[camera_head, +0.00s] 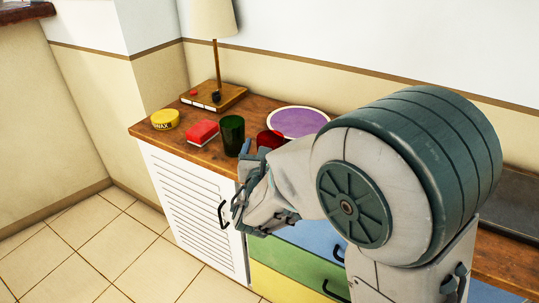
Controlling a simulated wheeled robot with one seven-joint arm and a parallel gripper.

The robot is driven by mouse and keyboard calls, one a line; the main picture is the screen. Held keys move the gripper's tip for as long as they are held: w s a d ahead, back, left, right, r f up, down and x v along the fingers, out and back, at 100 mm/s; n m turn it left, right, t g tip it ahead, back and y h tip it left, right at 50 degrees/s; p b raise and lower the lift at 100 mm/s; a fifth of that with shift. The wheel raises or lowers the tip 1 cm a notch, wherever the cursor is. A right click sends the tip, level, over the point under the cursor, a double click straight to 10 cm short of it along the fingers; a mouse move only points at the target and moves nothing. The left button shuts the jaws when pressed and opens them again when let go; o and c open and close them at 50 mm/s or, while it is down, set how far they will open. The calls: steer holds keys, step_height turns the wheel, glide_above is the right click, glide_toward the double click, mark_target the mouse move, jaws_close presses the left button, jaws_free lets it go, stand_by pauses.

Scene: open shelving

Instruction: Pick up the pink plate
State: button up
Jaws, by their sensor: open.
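The only plate in view is a round purple plate (298,122) with a pale pinkish rim. It lies on the wooden counter top near the wall, and my arm passes in front of its near side. My gripper (244,187) is open and seems empty. It is at the counter's front edge, in front of the white louvred door, to the left of and nearer than the plate. It looks apart from the plate. My wrist hides part of the fingers.
A dark green cup (232,135) and a dark red cup (270,139) stand between gripper and plate. My arm hides much of the right counter.

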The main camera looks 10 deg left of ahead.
mark_target(272, 140)
steer(key=w, duration=0.3)
steer(key=shift+w+f, duration=0.15)
steer(key=c, duration=1.1)
steer(key=shift+c, duration=0.5)
